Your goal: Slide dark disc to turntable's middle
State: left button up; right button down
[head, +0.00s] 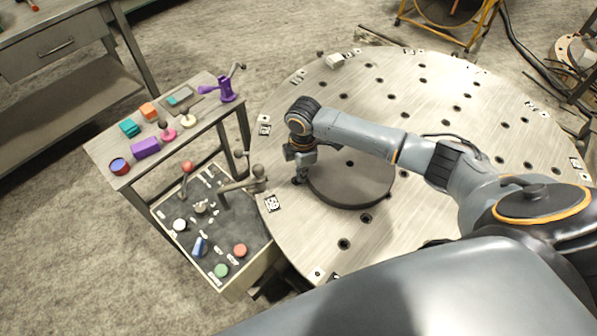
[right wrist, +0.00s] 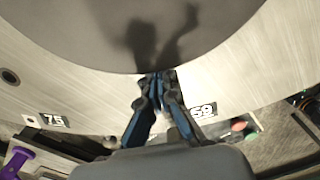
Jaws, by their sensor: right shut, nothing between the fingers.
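The dark disc (head: 352,186) lies flat on the round metal turntable (head: 430,90), toward the turntable's near-left side. In the right wrist view the dark disc (right wrist: 150,30) fills the top, with the gripper's shadow on it. My right gripper (head: 300,178) is at the disc's left edge, pointing down, and shut with nothing in it. In the right wrist view the fingertips of my right gripper (right wrist: 157,76) are together right at the disc's rim; I cannot tell whether they touch it. My arm hides part of the disc's far side. My left gripper is not in view.
A small bench (head: 97,152) with coloured blocks and a purple crank tool (head: 226,90) stands left of the turntable. Below it a panel (head: 250,262) carries knobs and a lever near the turntable's edge. The turntable's far part is mostly clear, with holes and a small pale block (head: 335,61).

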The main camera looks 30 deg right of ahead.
aim_at(349, 159)
jog(key=d+p, duration=0.1)
jog(key=d, duration=0.3)
jog(key=s+d+p, duration=0.1)
jog(key=d, duration=0.4)
jog(key=s+d, duration=0.1)
jog(key=d, duration=0.3)
jog(key=shift+s+d+p, duration=0.1)
jog(key=shift+d+p, duration=0.3)
jog(key=d, duration=0.4)
jog(key=s+d+b, duration=0.1)
jog(key=d, duration=0.3)
jog(key=s+d, duration=0.1)
jog(key=d, duration=0.3)
jog(key=shift+d+f+b, duration=0.1)
jog(key=shift+d+b, duration=0.2)
jog(key=shift+d, duration=0.45)
jog(key=shift+a, duration=0.1)
